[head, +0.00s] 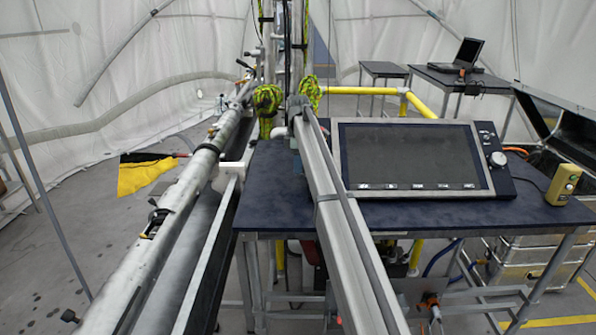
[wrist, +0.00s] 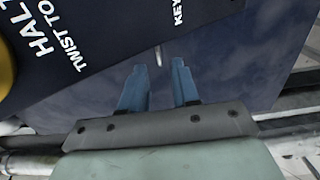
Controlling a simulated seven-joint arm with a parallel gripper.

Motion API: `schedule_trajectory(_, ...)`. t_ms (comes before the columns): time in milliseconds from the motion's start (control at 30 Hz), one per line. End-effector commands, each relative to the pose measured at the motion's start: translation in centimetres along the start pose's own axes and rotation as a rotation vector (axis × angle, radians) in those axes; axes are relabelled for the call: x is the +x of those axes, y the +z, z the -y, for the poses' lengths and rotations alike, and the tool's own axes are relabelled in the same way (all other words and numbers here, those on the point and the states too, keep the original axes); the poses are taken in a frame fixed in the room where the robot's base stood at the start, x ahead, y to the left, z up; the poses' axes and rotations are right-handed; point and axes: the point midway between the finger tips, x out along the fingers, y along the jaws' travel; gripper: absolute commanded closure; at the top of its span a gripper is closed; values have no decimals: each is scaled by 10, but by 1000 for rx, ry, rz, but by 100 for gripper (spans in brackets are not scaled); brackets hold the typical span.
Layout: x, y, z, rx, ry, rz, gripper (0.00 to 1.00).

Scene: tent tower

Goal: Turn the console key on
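The console (head: 505,175) stands on the dark table, with a large dark screen and a silver round knob (head: 497,159) on its right strip. In the wrist view, a dark panel (wrist: 100,25) shows white lettering, "HALT", "TWIST TO" and "KEY". The "KEY" label (wrist: 178,12) is at the top. A small pale upright sliver (wrist: 158,55) shows just past the panel's edge; I cannot tell whether it is the key. My gripper (wrist: 157,75) is open, its two blue fingers apart with the sliver beyond and between their tips. I cannot make out the gripper in the head view.
A yellow rounded part (wrist: 5,68) is at the wrist view's left edge. In the head view, a yellow control box (head: 563,185) stands on the table's (head: 275,200) right end. A long pale beam (head: 335,225) crosses in front of the console's left side. A laptop (head: 462,55) is behind.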

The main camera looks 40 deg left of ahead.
Motion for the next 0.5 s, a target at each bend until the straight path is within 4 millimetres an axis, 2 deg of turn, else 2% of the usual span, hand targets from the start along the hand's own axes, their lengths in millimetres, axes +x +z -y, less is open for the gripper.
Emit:
schedule_trajectory(200,22,0,0,0,0,0,70)
schedule_trajectory(500,27,0,0,0,1,0,70)
